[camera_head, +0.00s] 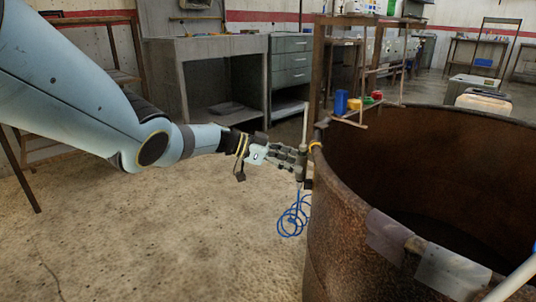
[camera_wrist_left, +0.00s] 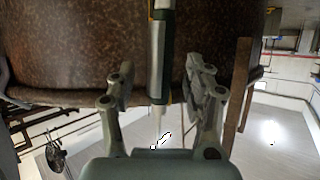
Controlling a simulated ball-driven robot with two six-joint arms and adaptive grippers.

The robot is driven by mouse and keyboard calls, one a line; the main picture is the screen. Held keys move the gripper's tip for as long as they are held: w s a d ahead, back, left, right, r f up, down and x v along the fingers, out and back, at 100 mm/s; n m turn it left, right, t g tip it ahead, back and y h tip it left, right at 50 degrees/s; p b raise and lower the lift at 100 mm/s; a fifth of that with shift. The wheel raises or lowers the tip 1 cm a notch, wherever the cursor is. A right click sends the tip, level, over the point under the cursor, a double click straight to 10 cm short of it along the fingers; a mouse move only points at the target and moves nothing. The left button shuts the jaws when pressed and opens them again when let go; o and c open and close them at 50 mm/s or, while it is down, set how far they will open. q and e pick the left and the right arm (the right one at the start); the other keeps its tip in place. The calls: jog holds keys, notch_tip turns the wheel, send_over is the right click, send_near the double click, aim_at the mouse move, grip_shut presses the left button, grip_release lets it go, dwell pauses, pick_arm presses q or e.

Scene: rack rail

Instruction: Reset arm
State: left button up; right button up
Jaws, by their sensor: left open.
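My left gripper (camera_head: 298,160) reaches in from the left and sits just outside the rim of a large rusty drum (camera_head: 335,215). In the left wrist view the two fingers of my left gripper (camera_wrist_left: 160,85) are apart. A grey cylindrical tool (camera_wrist_left: 159,60) with a light tip lies between them, with visible gaps on both sides. In the head view a coiled blue cable (camera_head: 292,220) hangs just below the gripper, beside the drum. A yellow loop (camera_head: 315,145) is on the drum rim close to the fingers. My right gripper is not in view.
The drum fills the right side; grey patches (camera_head: 447,270) lie over its near rim. Behind stand a wooden rack with a blue container (camera_head: 341,102) and a red one (camera_head: 377,95), and a grey workbench (camera_head: 215,43). The floor (camera_head: 170,240) below my left arm is clear.

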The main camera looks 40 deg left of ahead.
pick_arm(q)
jog(key=v, duration=1)
jog(key=shift+s+a, duration=0.1)
